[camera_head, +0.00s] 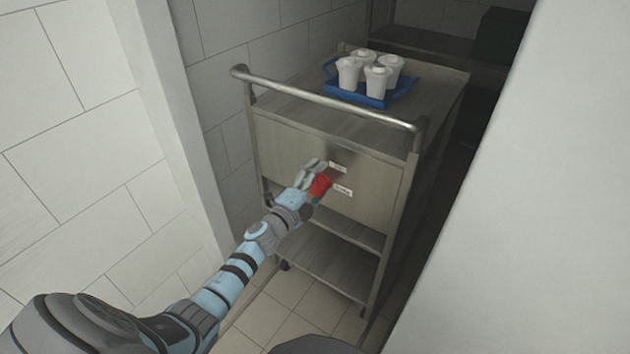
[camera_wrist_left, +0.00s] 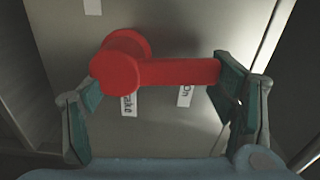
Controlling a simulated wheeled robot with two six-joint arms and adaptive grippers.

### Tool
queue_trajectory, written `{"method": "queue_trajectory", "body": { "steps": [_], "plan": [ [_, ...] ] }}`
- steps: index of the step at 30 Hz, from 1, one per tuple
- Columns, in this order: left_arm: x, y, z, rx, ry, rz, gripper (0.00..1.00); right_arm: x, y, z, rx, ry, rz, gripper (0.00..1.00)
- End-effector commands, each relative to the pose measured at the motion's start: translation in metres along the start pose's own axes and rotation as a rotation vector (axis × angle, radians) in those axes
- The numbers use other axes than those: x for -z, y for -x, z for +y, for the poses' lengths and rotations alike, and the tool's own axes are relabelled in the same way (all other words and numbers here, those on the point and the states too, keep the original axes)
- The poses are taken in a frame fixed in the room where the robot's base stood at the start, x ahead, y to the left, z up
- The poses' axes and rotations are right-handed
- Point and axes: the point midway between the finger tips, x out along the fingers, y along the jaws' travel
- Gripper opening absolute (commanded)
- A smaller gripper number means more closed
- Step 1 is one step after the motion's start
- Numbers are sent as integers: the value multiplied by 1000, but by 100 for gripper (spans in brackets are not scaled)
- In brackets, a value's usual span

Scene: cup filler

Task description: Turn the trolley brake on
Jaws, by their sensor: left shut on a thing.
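The trolley (camera_head: 270,140) stands in a narrow space, its grey front panel facing me. A red brake lever (camera_head: 320,186) is on this panel, beside small white labels. In the left wrist view the brake lever (camera_wrist_left: 165,72) has a round hub at left and an arm reaching right. One label below it reads "On" (camera_wrist_left: 185,95); another, partly hidden near the hub, ends in "ake" (camera_wrist_left: 129,104). My left gripper (camera_head: 316,177) is shut on the brake lever, one finger at the hub and the other at the arm's end. My right gripper is out of view.
A blue tray (camera_head: 372,100) with several white lidded cups (camera_head: 348,72) stands on the trolley top. A metal push rail (camera_head: 325,98) runs along the near top edge. White walls close in on both sides. A lower shelf (camera_head: 320,262) is empty.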

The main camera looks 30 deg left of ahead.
Motion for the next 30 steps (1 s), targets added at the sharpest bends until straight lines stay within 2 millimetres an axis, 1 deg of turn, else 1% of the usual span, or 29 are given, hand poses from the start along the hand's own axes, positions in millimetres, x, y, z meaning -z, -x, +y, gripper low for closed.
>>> {"method": "queue_trajectory", "body": {
  "steps": [9,22,23,24,27,30],
  "plan": [
    [4,0,1,1,-92,1,28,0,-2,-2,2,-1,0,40],
    [4,0,1,1,-105,1,28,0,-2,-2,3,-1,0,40],
    [4,0,1,1,-105,1,79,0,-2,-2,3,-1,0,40],
    [4,0,1,1,-105,1,86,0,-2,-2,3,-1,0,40],
    [4,0,1,1,-104,1,99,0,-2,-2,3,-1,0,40],
    [3,0,1,0,-103,0,99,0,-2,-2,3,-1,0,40]
  ]
}}
